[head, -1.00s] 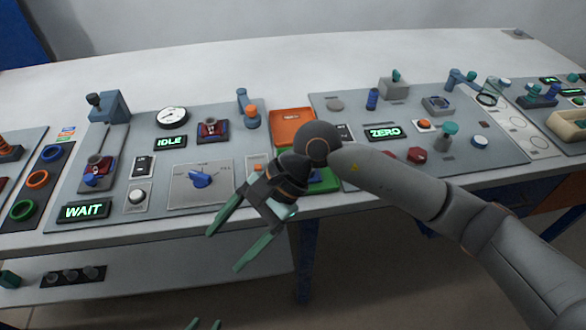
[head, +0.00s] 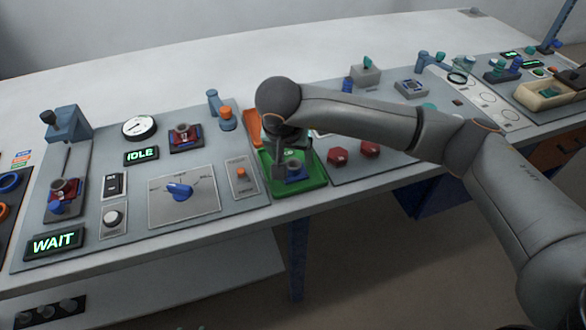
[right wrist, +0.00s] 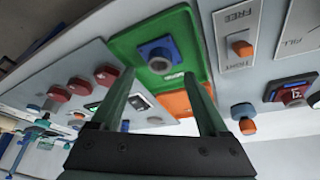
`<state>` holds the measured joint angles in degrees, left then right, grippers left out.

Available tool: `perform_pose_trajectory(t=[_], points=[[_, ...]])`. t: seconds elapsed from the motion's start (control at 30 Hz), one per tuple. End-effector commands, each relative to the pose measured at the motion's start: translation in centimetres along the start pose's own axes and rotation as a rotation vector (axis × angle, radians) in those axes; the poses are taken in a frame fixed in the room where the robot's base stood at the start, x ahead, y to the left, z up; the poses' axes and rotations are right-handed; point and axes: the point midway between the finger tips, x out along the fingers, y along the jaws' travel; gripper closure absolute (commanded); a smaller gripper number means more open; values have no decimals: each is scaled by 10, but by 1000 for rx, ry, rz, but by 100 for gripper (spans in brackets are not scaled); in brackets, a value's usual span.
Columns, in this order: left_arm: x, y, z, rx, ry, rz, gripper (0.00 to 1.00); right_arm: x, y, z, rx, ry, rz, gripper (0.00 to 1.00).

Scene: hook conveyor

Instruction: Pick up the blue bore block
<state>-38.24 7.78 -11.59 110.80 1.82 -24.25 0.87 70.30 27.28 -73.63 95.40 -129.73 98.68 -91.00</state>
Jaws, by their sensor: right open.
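The blue bore block (head: 296,171), a small blue base with a grey round collar, sits in the green tray (head: 318,178) near the table's front edge. My right gripper (head: 279,165) points down over the tray, and its arm hides part of the tray and the orange tray behind. In the right wrist view, the block (right wrist: 158,56) shows its dark bore between and beyond the two open green fingers (right wrist: 160,78). The fingers hold nothing, and I cannot tell how high they are above the block. My left gripper is not in view.
An orange tray (head: 254,125) lies directly behind the green one. Red knobs (head: 338,157) stand to the right. A panel with an orange switch (head: 240,172), a blue dial (head: 180,191) and a blue-orange post (head: 227,118) lies to the left.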

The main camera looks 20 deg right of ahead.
Motion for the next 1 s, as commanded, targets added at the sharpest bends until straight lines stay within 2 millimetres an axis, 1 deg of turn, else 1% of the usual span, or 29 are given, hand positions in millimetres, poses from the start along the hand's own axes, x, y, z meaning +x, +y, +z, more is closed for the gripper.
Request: perform_pose_trajectory(t=[0.17,0.3,0.4,0.5,0.7,0.77,1.0], points=[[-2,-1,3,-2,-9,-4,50,16,0,-2,1,-3,2,22],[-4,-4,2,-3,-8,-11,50,38,1,-6,2,-6,3,22],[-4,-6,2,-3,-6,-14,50,49,0,-6,0,-3,1,22],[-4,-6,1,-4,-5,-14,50,54,0,-6,0,-3,-1,22],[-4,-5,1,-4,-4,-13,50,55,0,-6,0,-2,-2,22],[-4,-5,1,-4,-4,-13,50,55,0,-6,0,-2,-1,27],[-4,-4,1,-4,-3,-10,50,55,0,-6,0,-2,-1,54]])
